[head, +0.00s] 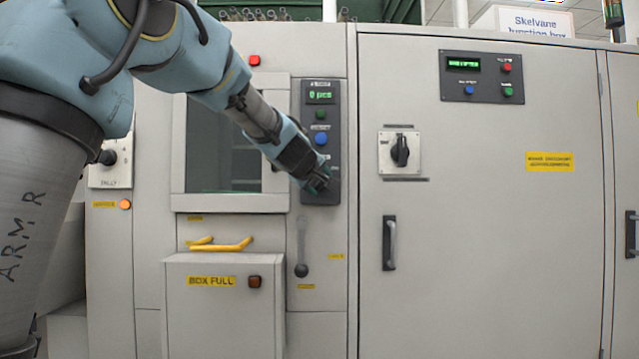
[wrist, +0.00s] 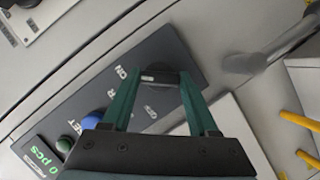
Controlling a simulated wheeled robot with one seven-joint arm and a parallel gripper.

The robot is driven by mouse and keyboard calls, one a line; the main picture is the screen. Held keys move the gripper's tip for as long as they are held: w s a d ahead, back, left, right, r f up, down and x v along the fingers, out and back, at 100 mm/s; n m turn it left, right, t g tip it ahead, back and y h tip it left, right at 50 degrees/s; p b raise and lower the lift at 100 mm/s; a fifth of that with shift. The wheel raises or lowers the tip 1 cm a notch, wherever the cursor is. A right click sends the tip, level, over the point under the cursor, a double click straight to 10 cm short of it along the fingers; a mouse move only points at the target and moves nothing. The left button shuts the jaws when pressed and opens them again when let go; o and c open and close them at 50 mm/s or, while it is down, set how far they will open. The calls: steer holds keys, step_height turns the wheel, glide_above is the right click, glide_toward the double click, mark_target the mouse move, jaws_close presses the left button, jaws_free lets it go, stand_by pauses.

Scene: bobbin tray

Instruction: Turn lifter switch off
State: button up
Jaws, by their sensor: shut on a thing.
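The dark control panel (head: 309,112) has a green "0 pcs" display, a green button and a blue button. In the wrist view this panel (wrist: 60,108) appears tilted, and a black switch knob (wrist: 162,82) is at its end. My gripper (wrist: 158,72) has its green fingers closed on either side of this knob. White lettering lies beside the knob, partly hidden by the fingers. I cannot tell which way the knob points. In the head view my gripper (head: 318,181) is at the lower part of the panel and hides the knob.
A window (head: 224,143) is left of the panel. Below are a lever (head: 301,262), yellow handles (head: 221,244) and a "BOX FULL" box (head: 223,315). To the right, a cabinet door has a rotary switch (head: 400,151) and a handle (head: 389,243).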

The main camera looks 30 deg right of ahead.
steer(key=shift+f+b, duration=0.15)
steer(key=shift+b, duration=0.2)
steer(key=shift+f+n+b, duration=0.2)
steer(key=shift+n+b, duration=0.1)
steer(key=shift+b, duration=0.8)
steer(key=b, duration=0.2)
steer(key=n+h+b, duration=0.1)
steer(key=b, duration=0.2)
steer(key=shift+a+f+n, duration=0.1)
steer(key=shift+f+n, duration=0.2)
steer(key=n+b, duration=0.1)
steer(key=b, duration=0.3)
steer(key=n+t+h+b, duration=0.1)
steer(key=n+b, duration=0.1)
steer(key=b, duration=0.3)
steer(key=shift+f+n+h, duration=0.1)
steer(key=shift+n+h, duration=0.2)
steer(key=n+t+h+b, duration=0.1)
steer(key=n+b, duration=0.3)
steer(key=b, duration=0.3)
steer(key=n+t+b, duration=0.1)
steer(key=n+b, duration=0.2)
steer(key=shift+n+b, duration=0.3)
steer(key=shift+b, duration=0.1)
steer(key=shift+r+n+t+b, duration=0.2)
steer(key=shift+n+t+b, duration=0.3)
steer(key=shift+n+b, duration=0.15)
steer(key=shift+r+n, duration=0.1)
steer(key=shift+n, duration=0.25)
